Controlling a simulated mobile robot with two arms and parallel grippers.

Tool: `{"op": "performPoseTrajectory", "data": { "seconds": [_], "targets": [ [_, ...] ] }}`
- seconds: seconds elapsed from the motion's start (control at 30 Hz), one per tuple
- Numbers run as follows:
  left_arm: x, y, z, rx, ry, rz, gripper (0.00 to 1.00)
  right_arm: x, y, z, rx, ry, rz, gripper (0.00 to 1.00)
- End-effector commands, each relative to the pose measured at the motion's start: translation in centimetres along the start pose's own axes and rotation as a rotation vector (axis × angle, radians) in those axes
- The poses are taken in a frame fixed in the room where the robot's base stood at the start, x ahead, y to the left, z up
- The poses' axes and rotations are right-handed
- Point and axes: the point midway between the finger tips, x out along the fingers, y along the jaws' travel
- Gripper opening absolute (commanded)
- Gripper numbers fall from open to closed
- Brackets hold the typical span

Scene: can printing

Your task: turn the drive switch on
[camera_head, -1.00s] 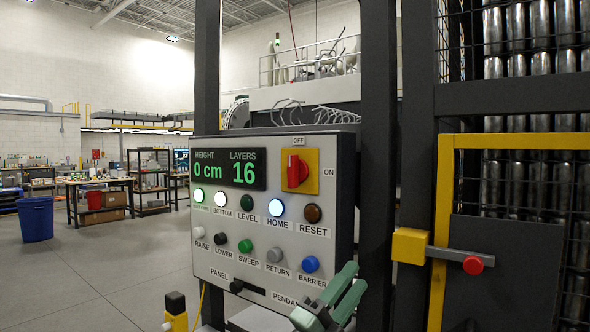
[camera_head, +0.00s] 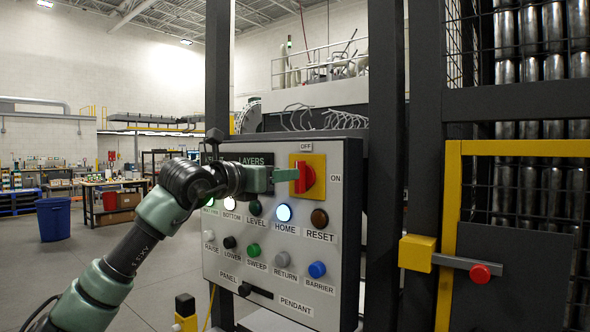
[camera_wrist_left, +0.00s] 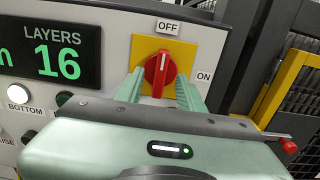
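The drive switch is a red rotary knob (camera_head: 305,178) on a yellow plate (camera_head: 318,160), at the top right of the grey control panel (camera_head: 346,240). OFF is printed above it and ON to its right. My left gripper (camera_head: 290,175) reaches across the panel to the knob. In the left wrist view, the knob (camera_wrist_left: 160,68) stands upright, its white mark towards OFF. The open green fingers (camera_wrist_left: 161,84) are on either side of it; I cannot tell whether they touch it. My right gripper is not in view.
The panel's lit HOME button (camera_head: 284,213) and other buttons sit below the arm. My left arm covers part of the display, which reads 16 layers in the wrist view (camera_wrist_left: 55,60). A yellow-framed gate (camera_head: 449,240) with a red-knobbed latch (camera_head: 480,273) stands right of the panel.

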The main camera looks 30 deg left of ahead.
Motion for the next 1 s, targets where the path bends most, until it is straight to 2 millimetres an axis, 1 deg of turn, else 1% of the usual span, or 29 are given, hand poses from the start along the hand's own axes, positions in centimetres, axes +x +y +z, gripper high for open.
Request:
{"op": "performPoseTrajectory", "data": {
  "seconds": [0.03, 0.1, 0.2, 0.3, 0.43, 0.63, 0.67, 0.7, 0.8, 1.0],
  "targets": [
    [1.0, -0.1, 0.4, -0.002, 0.002, -0.002, 0.38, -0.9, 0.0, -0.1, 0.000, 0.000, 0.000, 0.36],
    [2.1, -0.1, 0.4, -0.003, 0.002, -0.004, 0.38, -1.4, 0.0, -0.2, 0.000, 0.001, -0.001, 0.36],
    [3.5, -0.1, 0.4, -0.003, 0.000, -0.003, 0.38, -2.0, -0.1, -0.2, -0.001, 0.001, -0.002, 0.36],
    [4.4, -0.1, 0.2, -0.001, 0.001, -0.003, 0.38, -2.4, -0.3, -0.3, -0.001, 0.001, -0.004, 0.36],
    [4.9, -0.1, 0.1, -0.001, 0.000, -0.003, 0.38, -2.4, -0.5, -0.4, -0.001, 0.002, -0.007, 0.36],
    [4.9, -0.1, 0.0, -0.001, -0.001, -0.003, 0.38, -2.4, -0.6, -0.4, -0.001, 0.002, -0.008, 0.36],
    [4.9, -0.1, 0.0, -0.001, -0.001, -0.003, 0.35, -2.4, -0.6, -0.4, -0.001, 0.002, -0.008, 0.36],
    [4.9, -0.1, 0.0, -0.001, -0.001, -0.004, 0.24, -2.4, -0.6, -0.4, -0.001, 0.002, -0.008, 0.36],
    [4.9, -0.1, 0.0, -0.001, -0.001, -0.004, 0.00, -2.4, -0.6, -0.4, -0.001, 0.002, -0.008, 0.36],
    [4.9, -0.1, 0.0, 0.002, -0.001, -0.003, 0.00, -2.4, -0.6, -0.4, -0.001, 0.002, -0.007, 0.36]
  ]
}}
